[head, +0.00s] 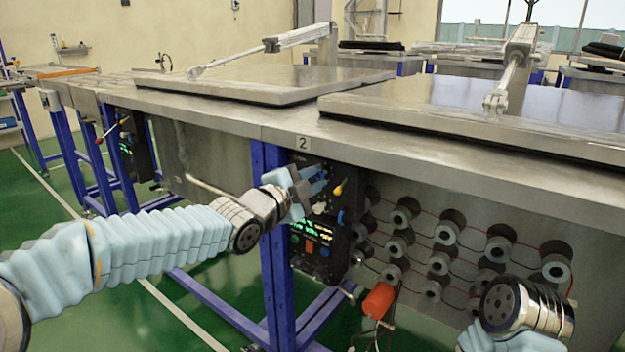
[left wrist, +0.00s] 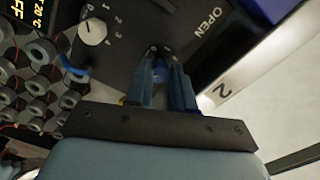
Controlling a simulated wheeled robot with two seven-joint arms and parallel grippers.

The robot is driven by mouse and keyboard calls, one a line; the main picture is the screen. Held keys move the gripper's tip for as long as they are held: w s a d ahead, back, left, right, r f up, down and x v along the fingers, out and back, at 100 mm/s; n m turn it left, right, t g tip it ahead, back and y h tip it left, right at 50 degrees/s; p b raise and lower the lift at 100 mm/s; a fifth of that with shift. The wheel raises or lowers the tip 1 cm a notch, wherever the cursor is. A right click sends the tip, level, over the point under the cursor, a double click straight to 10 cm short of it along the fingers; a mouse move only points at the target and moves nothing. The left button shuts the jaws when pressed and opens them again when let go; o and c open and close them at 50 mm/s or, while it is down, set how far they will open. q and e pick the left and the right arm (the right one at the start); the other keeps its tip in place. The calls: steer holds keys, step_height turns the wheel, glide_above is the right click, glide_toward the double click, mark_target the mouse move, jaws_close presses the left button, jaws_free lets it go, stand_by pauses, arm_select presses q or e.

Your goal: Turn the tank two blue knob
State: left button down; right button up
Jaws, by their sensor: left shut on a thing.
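The tank two control panel (head: 327,258) is black and hangs below the tabletop edge, by the sign marked 2 (head: 303,143). My left gripper (head: 322,181) is at the top of this panel. In the left wrist view its two blue fingers (left wrist: 163,75) are closed on the blue knob (left wrist: 160,70), near the word OPEN. Only a small part of the knob shows between the fingertips. My right arm shows at the lower right of the head view, but its gripper is out of view.
A yellow-tipped lever (head: 338,188) is just right of my left gripper. The wrist view shows a white numbered dial (left wrist: 92,32) and a curved blue part (left wrist: 72,66) nearby. A blue table leg (head: 276,270) stands left of the panel; grey spools (head: 446,232) and an orange-red object (head: 378,300) are right.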

arm_select(q)
steer(key=shift+f+n, duration=0.1)
steer(key=shift+n, duration=0.2)
steer(key=n+b, duration=0.1)
steer(key=n, duration=0.2)
steer(key=shift+n, duration=0.3)
steer(key=n+b, duration=0.1)
steer(key=n, duration=0.5)
steer(key=shift+n, duration=0.3)
steer(key=n+b, duration=0.1)
steer(key=n, duration=0.2)
steer(key=shift+n+b, duration=0.7)
steer(key=shift+n, duration=1.3)
steer(key=c, duration=1)
jaws_free()
